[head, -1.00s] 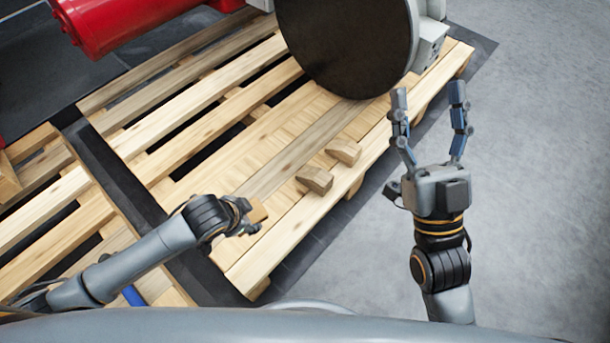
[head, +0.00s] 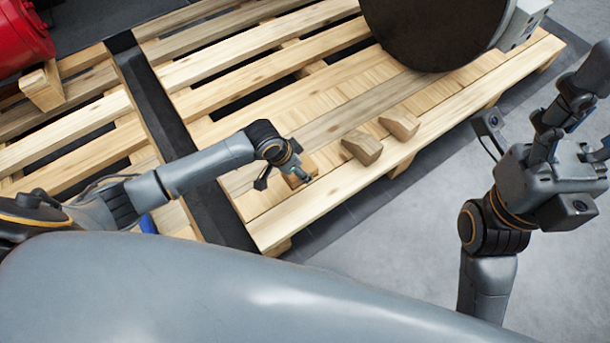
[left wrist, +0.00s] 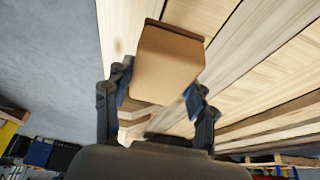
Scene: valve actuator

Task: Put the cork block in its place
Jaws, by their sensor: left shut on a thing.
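My left gripper (head: 298,176) is over the near part of the wooden pallet (head: 330,190), left of two wooden wedges. It is shut on the cork block (head: 301,163), a small tan block. In the left wrist view the cork block (left wrist: 166,62) is between the two fingers (left wrist: 158,90), with a darker brown strip along its far edge. The pallet boards show behind it. I cannot tell whether the block touches the boards. My right gripper (head: 582,115) is at the right edge of the head view, its fingers apart and empty, partly cut off.
Two wooden wedges (head: 362,147) (head: 400,125) rest on the pallet in front of a large dark disc (head: 430,35). A red cylinder (head: 22,38) stands at upper left beside another wooden wedge (head: 42,86). Grey floor (head: 400,245) is open at the right.

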